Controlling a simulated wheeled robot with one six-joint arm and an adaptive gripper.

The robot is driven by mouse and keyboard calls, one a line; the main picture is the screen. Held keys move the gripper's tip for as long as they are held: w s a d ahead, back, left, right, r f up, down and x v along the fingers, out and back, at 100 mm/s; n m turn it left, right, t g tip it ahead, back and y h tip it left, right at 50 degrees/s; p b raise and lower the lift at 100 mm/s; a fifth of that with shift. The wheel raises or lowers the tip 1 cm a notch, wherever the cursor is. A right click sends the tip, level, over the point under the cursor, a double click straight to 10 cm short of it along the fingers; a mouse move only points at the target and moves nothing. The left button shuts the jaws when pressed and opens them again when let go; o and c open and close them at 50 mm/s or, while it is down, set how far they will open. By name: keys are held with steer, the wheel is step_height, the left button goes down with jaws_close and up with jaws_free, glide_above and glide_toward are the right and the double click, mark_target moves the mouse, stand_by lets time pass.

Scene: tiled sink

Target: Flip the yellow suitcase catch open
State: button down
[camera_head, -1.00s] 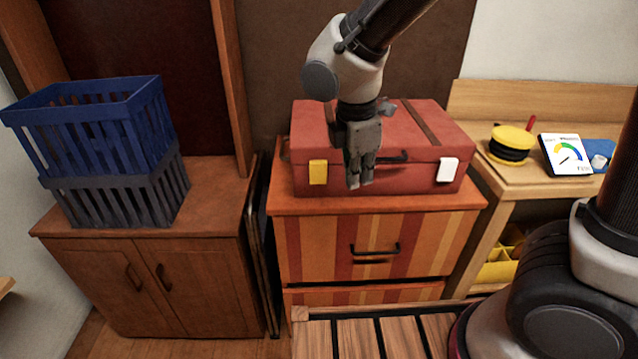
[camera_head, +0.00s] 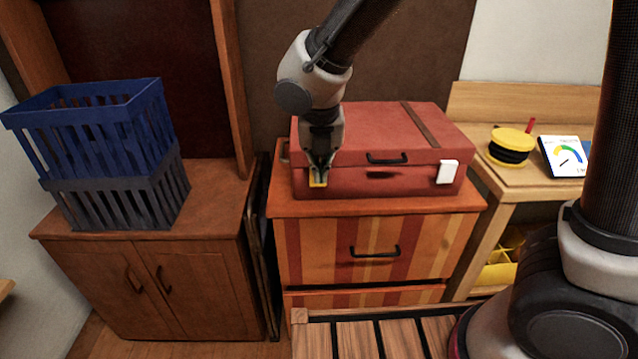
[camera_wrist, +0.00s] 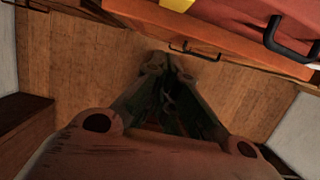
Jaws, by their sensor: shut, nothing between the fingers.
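The red suitcase (camera_head: 400,180) lies closed on the striped drawer cabinet. Its yellow catch (camera_head: 318,184) is at the left of the front face, mostly hidden behind my gripper in the head view; only its lower edge shows. A yellow piece of the catch (camera_wrist: 177,4) also shows at the top edge of the wrist view. My gripper (camera_head: 319,176) points down in front of the catch. Its fingertips (camera_wrist: 168,68) are together and empty. I cannot tell whether they touch the catch. The white catch (camera_head: 447,172) is at the right of the front face.
The suitcase's dark handle (camera_head: 387,158) is between the catches. A drawer handle (camera_head: 375,252) sticks out below. Stacked blue and grey crates (camera_head: 85,125) stand on the left cabinet. A side table at right holds a yellow-black spool (camera_head: 511,146) and a gauge card (camera_head: 563,156).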

mark_target(319, 186)
steer(key=shift+w+f, duration=1.05)
steer(key=shift+f, duration=0.55)
steer(key=shift+w+f, duration=1.1)
steer(key=shift+f, duration=0.55)
steer(key=shift+w+f, duration=1.05)
steer(key=shift+f, duration=0.55)
steer(key=shift+w+f, duration=0.25)
steer(key=shift+w, duration=0.15)
steer(key=shift+v, duration=0.8)
steer(key=shift+w, duration=0.3)
